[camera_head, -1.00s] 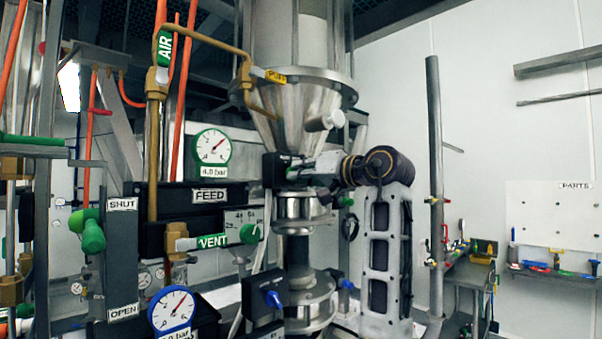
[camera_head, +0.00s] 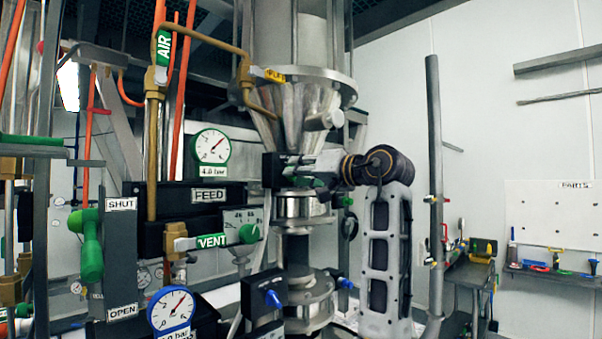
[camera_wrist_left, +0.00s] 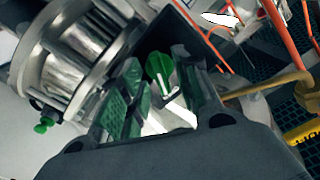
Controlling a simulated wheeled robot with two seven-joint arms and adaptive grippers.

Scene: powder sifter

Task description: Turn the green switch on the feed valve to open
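The green switch (camera_head: 91,252) stands at the left beside a grey panel marked SHUT at its top and OPEN at its bottom. Its grip hangs downward from its pivot, with its lower end between the two labels. The black block with the FEED label (camera_head: 209,196) is to its right. My left gripper (camera_head: 300,172) is below the metal hopper, well to the right of the switch and apart from it. In the left wrist view its green-padded fingers (camera_wrist_left: 162,98) are spread. A green piece shows between them; I cannot tell which part it is. My right gripper is not in view.
Gauges (camera_head: 211,146) and brass pipes crowd this side. The metal hopper (camera_head: 295,105) is directly above my gripper. A side bench (camera_head: 468,272) stands at the right.

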